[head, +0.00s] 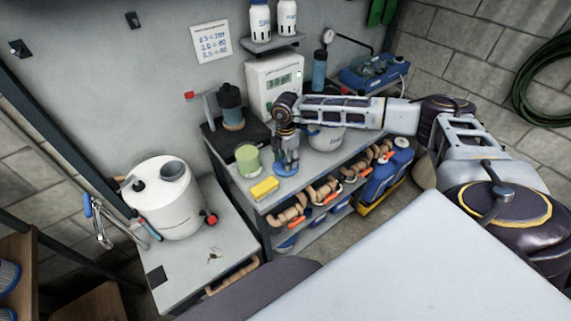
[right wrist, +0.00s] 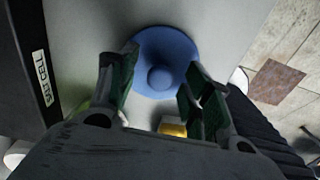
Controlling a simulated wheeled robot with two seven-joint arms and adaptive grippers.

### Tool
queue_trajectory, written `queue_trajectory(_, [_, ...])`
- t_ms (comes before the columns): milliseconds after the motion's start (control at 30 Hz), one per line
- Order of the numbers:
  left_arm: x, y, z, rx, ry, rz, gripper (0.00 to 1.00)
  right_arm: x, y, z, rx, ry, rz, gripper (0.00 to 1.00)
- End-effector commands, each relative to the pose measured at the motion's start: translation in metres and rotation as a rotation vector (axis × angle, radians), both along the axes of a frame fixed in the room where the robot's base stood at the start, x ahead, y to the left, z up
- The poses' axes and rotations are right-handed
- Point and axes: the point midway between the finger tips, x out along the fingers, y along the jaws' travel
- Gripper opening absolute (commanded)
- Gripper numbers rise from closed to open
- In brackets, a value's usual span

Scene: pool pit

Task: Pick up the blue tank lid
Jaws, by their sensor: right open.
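The blue tank lid (head: 286,168) is a round blue disc lying flat on the grey bench top. In the right wrist view the lid (right wrist: 166,62) shows a round knob at its centre. My right gripper (head: 286,160) hangs down over the lid and hides part of it. In the right wrist view its two fingers (right wrist: 156,82) are apart, one on each side of the knob, with nothing between them that I can see held. The exact height above the knob is hard to tell. My left gripper is not in view.
A yellow sponge (head: 264,188) and a green cup (head: 248,160) stand close left of the lid. A white tank (head: 165,198) is on the lower bench at left. A dark pump (head: 231,106) and a white meter box (head: 273,85) stand behind. Pipes with orange handles run below the bench edge.

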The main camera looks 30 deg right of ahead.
Motion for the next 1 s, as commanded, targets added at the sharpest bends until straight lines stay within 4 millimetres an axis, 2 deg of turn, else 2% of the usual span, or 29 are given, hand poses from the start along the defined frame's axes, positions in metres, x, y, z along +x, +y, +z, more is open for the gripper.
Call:
queue_trajectory(167, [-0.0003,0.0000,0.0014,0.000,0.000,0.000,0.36,-0.0006,-0.0003,-0.0088,-0.001,0.001,0.000,0.49])
queue_trajectory(600, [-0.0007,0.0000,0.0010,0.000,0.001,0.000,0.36,-0.0005,-0.0002,-0.0089,-0.001,0.000,0.000,0.48])
queue_trajectory(900, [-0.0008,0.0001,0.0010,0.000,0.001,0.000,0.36,-0.0005,-0.0002,-0.0089,-0.001,0.001,0.000,0.10])
queue_trajectory(1000, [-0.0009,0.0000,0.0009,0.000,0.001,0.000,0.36,-0.0005,-0.0002,-0.0088,-0.001,0.000,0.000,0.00])
